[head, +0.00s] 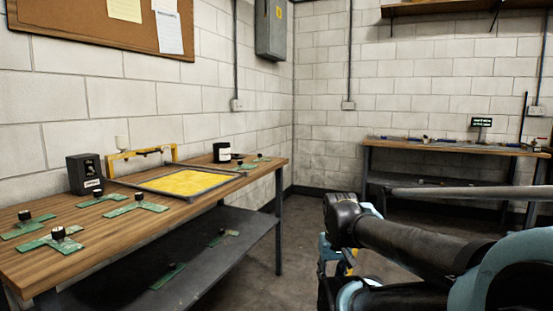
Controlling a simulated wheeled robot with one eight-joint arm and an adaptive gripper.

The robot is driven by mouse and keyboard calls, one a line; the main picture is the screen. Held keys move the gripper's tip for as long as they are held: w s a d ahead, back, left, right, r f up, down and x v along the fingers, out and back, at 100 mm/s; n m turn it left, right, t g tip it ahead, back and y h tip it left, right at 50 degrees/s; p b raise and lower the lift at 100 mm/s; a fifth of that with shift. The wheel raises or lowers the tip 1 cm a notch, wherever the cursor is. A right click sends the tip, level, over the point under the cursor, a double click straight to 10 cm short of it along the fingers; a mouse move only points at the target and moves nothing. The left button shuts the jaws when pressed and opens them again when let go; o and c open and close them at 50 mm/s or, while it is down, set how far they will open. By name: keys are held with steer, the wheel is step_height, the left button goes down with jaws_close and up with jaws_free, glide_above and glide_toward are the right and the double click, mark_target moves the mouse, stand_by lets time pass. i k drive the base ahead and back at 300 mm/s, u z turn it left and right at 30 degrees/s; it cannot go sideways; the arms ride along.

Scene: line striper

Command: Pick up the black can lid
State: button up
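I cannot make out a separate black can lid for certain. Small dark round pieces sit on green flat parts on the same bench: one at the left (25,215), one at the front (58,233) and one farther back (139,197). My arm fills the lower right, in front of the floor and apart from the bench. My gripper's fingers do not show.
A yellow-filled tray (187,183), a black box (85,174) and a yellow frame (140,159) occupy the bench. A grey lower shelf (215,262) holds green parts. A second bench (455,149) stands along the back wall. Floor (300,235) is open between the benches.

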mark_target(221, 151)
steer(key=z, duration=0.5)
steer(key=i, duration=2.15)
steer(key=u, duration=0.65)
steer(key=i, duration=0.55)
steer(key=u, duration=0.35)
